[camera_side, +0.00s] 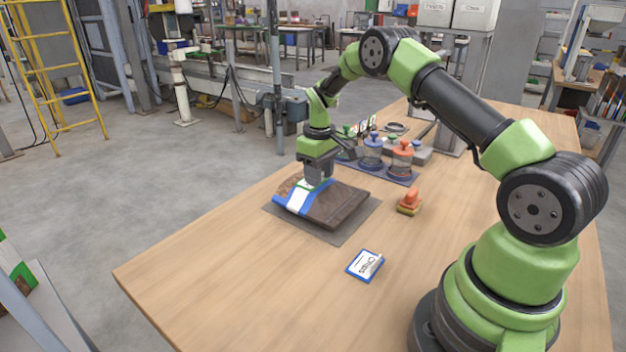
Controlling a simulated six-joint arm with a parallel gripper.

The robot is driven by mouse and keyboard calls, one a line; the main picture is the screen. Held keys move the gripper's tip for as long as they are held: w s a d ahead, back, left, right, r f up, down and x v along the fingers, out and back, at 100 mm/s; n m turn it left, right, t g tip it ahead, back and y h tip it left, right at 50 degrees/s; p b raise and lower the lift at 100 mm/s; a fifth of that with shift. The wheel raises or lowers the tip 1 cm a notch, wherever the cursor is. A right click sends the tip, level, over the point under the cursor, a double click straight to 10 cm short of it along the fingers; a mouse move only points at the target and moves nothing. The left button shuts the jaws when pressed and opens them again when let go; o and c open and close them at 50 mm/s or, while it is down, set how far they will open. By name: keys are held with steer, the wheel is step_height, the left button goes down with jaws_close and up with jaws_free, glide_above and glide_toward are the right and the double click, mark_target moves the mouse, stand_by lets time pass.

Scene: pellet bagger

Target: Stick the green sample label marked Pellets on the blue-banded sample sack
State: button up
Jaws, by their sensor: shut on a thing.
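The blue-banded sample sack (335,206) lies flat on a dark grey mat (354,229). It is brown, with a blue and white band across its left part. My gripper (314,183) points down over the band, with its fingertips close to the sack top.
A blue-edged white card (365,265) lies on the wooden table in front. An orange-handled stamp (409,203) stands right of the sack. Blue-lidded (373,151) and orange-lidded (402,158) jars stand behind on a dark tray. The front left table is clear.

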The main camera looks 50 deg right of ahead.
steer(key=o, duration=1.1)
steer(key=shift+f, duration=0.1)
step_height(320, 180, up, 10)
